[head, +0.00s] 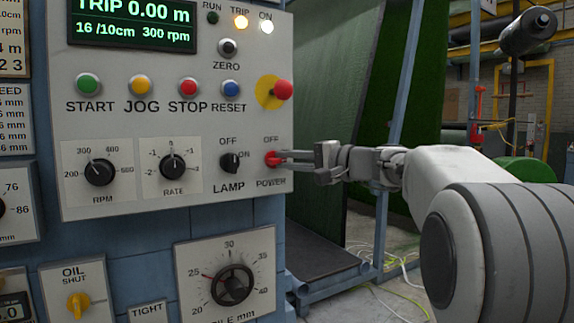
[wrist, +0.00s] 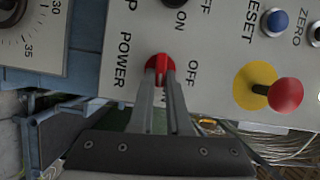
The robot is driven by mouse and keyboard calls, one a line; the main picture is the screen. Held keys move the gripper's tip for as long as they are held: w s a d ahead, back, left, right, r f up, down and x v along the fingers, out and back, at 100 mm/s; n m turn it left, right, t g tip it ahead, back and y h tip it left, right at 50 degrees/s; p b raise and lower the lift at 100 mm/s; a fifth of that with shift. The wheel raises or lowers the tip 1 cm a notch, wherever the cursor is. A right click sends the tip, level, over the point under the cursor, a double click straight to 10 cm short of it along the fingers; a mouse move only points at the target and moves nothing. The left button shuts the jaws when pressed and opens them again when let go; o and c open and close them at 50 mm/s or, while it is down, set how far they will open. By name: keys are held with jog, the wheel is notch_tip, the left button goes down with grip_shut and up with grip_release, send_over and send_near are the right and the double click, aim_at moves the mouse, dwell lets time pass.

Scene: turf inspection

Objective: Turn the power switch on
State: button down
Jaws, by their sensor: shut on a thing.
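The power switch (head: 271,159) is a red rotary knob at the lower right of the grey control panel, with OFF above it and POWER below it. My gripper (head: 284,158) reaches it from the right in the head view, its fingers level. In the wrist view the fingers (wrist: 161,85) close on the red power knob (wrist: 158,64) from both sides. The fingers cover part of the knob and its surrounding labels, so I cannot tell its exact setting. The ON lamp (head: 266,22) and TRIP lamp (head: 240,22) glow; the RUN lamp (head: 212,17) is dark.
The black lamp switch (head: 229,162) is just left of the power knob. A red emergency button (head: 283,90) on a yellow disc sticks out above it. The pile dial (head: 232,285) is below. Green turf (head: 345,110) hangs behind, and cables (head: 385,262) lie on the floor.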

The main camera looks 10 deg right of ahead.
jog(key=shift+f+m, duration=0.15)
jog(key=shift+m, duration=0.35)
jog(key=c, duration=0.9)
grip_release()
jog(key=v, duration=0.5)
jog(key=p+v, duration=0.1)
jog(key=v, duration=1.1)
jog(key=shift+s+d+f+p, duration=0.15)
jog(key=shift+s+f+p, duration=0.05)
jog(key=shift+f+p, duration=0.15)
